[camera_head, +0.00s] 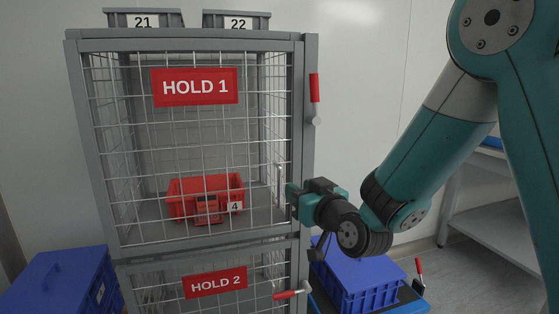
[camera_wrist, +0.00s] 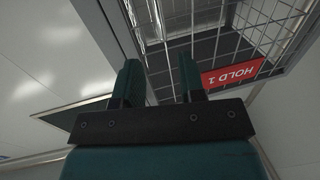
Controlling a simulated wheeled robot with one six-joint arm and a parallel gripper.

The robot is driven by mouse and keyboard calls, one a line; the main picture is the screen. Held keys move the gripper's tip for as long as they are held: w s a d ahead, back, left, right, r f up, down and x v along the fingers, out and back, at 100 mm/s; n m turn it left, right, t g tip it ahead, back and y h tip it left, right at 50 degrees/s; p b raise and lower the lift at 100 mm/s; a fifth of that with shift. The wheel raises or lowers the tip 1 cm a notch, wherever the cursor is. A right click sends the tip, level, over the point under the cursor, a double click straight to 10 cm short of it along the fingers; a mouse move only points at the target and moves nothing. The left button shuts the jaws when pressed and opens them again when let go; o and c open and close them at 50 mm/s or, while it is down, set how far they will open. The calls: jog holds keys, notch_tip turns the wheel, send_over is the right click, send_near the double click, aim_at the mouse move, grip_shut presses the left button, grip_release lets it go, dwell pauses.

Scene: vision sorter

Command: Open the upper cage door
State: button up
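The upper cage door (camera_head: 190,140) is grey wire mesh with a red HOLD 1 sign (camera_head: 195,87); it looks shut in its frame. A vertical bar handle (camera_head: 279,186) sits near its right edge. A red-gripped latch lever (camera_head: 315,88) points upright on the right post. My gripper (camera_head: 291,195) is at the door's right edge, just right of the handle. In the wrist view my gripper (camera_wrist: 160,82) has its two fingers apart, with nothing seen between them but mesh and frame beyond. The HOLD 1 sign (camera_wrist: 235,73) shows there upside down. Whether the fingers touch the handle cannot be told.
A red bin (camera_head: 190,190) labelled 4 stands inside the upper cage. The lower HOLD 2 door (camera_head: 215,282) has its lever (camera_head: 290,293) lying level. Blue crates (camera_head: 360,278) (camera_head: 60,280) flank the cage. A grey shelf (camera_head: 490,225) stands at the right.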

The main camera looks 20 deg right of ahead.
aim_at(279, 177)
jog(key=w, duration=0.3)
jog(key=w+a, duration=0.1)
jog(key=w, duration=0.2)
jog(key=w+a+p, duration=0.1)
jog(key=w, duration=0.2)
jog(key=shift+w+f, duration=0.1)
jog(key=shift+w, duration=0.2)
grip_shut()
